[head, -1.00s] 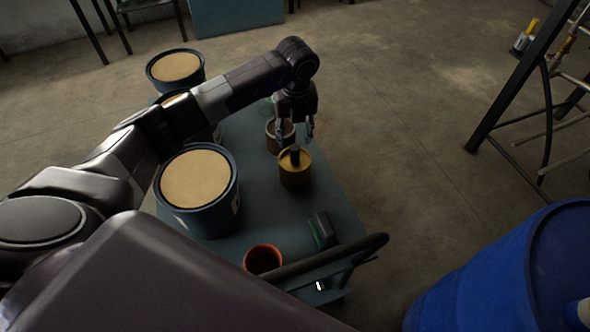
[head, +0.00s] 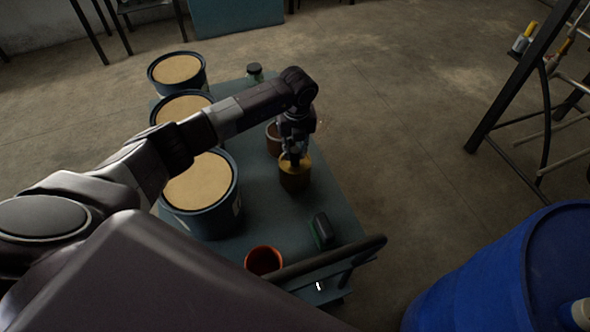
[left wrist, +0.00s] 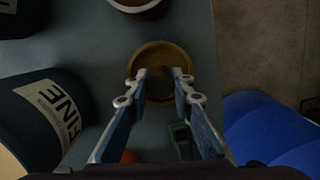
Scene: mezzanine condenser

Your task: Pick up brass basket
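The brass basket (head: 294,180), a round yellow-brown pot, stands upright on the grey-blue cart. It also shows in the left wrist view (left wrist: 160,49), with a dark handle (left wrist: 160,84) across its middle. My left gripper (head: 295,159) points down over the basket's top. In the left wrist view the two fingers (left wrist: 160,76) are apart, one on each side of the handle. A small gap seems to show, but I cannot tell whether they touch it. The gripper hides the handle in the head view. My right gripper is in neither view.
The cart (head: 262,210) also bears a brown pot (head: 272,141) just behind the basket, an orange pot (head: 263,260), a green-black item (head: 321,230) and large blue tubs (head: 213,215) at left. A cart handle (head: 340,255) rises at the front. A blue barrel (head: 500,280) stands at right.

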